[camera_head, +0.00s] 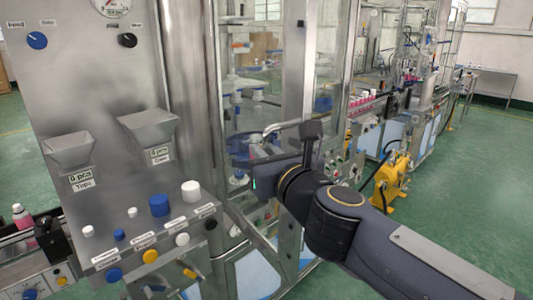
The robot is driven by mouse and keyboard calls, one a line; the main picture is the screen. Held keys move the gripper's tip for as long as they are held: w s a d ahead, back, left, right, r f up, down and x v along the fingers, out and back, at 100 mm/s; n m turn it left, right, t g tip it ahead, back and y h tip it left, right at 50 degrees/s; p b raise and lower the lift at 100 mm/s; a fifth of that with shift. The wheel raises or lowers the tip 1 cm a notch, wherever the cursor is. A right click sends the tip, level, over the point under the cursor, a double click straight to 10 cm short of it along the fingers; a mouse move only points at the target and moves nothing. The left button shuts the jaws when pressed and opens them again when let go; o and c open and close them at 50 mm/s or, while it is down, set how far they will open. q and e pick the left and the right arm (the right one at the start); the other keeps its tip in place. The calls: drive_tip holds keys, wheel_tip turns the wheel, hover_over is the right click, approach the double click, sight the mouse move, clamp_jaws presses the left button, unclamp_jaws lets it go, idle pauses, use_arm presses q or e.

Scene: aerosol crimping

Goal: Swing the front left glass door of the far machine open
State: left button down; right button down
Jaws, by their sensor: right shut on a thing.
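The machine with glass doors (297,70) stands behind the grey control panel, with steel frame posts and clear panes. A glass door pane (255,105) shows at its front left; I cannot tell how far it is swung. A pale bar-like handle (285,126) lies at the right gripper. My right gripper (262,160) reaches in from the lower right, at the front of the pane, and is shut on what looks like this handle. Its fingertips are partly hidden by its own body. My left gripper is not in view.
The control panel (110,90) with knobs, two hoppers and coloured buttons (158,206) fills the left. A yellow pump (392,178) stands on the green floor to the right. A line of machines with pink bottles (362,103) runs behind.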

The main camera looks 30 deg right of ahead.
drive_tip(key=shift+a, duration=0.15)
drive_tip(key=c, duration=1.5)
unclamp_jaws()
drive_tip(key=s+p, duration=0.1)
drive_tip(key=s, duration=0.1)
drive_tip(key=s+p, duration=0.1)
drive_tip(key=s, duration=0.1)
drive_tip(key=s+a+p, duration=0.1)
drive_tip(key=s, duration=0.1)
drive_tip(key=shift+s+r, duration=0.2)
drive_tip(key=shift+r, duration=0.1)
drive_tip(key=shift+s+a+f+p, duration=0.15)
drive_tip(key=shift+s+f+p, duration=0.2)
drive_tip(key=shift+s, duration=0.3)
